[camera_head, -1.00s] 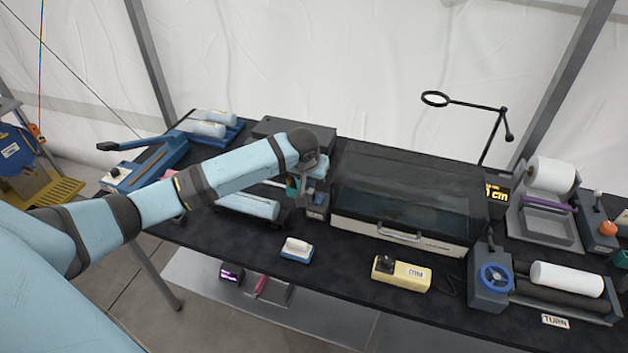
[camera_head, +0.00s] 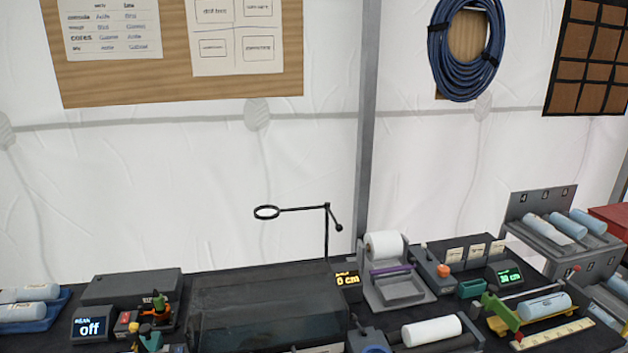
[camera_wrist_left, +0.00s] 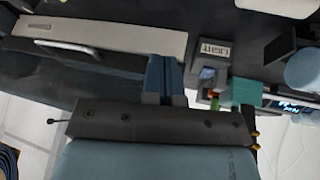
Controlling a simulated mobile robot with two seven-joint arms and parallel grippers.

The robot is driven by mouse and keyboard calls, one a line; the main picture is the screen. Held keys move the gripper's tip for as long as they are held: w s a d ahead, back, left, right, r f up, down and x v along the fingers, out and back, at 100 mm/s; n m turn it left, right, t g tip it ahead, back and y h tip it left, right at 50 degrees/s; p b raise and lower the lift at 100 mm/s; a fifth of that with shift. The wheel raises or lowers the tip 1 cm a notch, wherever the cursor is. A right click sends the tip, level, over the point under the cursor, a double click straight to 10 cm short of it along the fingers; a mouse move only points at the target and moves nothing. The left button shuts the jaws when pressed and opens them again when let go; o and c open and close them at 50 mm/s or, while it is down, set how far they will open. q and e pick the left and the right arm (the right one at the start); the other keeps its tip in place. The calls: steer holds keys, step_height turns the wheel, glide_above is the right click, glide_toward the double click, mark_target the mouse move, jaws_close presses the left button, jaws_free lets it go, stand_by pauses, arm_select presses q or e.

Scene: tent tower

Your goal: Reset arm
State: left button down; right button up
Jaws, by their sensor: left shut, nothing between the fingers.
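My left gripper (camera_wrist_left: 164,72) shows in the left wrist view with its fingers shut together and nothing between them. It is in front of the dark-lidded case, whose pale front and handle (camera_wrist_left: 70,47) are at upper left there. A small device with a LIGHT label (camera_wrist_left: 214,48) and a teal block (camera_wrist_left: 246,92) are to the right of the fingers. I cannot tell the gap between the gripper and these things. Neither arm shows in the head view. My right gripper is in no view.
The dark-lidded case (camera_head: 268,305) stands on the black table. A magnifier ring on a stand (camera_head: 267,212) rises behind it. A white roll holder (camera_head: 385,246), a white cylinder (camera_head: 431,331) and a core rack (camera_head: 560,228) are to the right. A display reading off (camera_head: 92,326) is at left.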

arm_select(q)
steer(key=shift+m+t+h, duration=0.6)
steer(key=shift+t+h, duration=0.1)
steer(key=s+d+f, duration=0.1)
steer(key=s, duration=0.1)
steer(key=s+d+f, duration=0.3)
steer(key=s+d, duration=0.1)
steer(key=s, duration=0.1)
steer(key=shift+d+f, duration=0.25)
steer(key=s+d+f+t, duration=0.1)
steer(key=s+t, duration=0.1)
steer(key=s, duration=0.7)
steer(key=s+d+f+m+t, duration=0.1)
steer(key=s, duration=0.8)
steer(key=shift+s+f+t, duration=0.15)
steer(key=shift+f+t, duration=0.25)
steer(key=shift+d, duration=0.1)
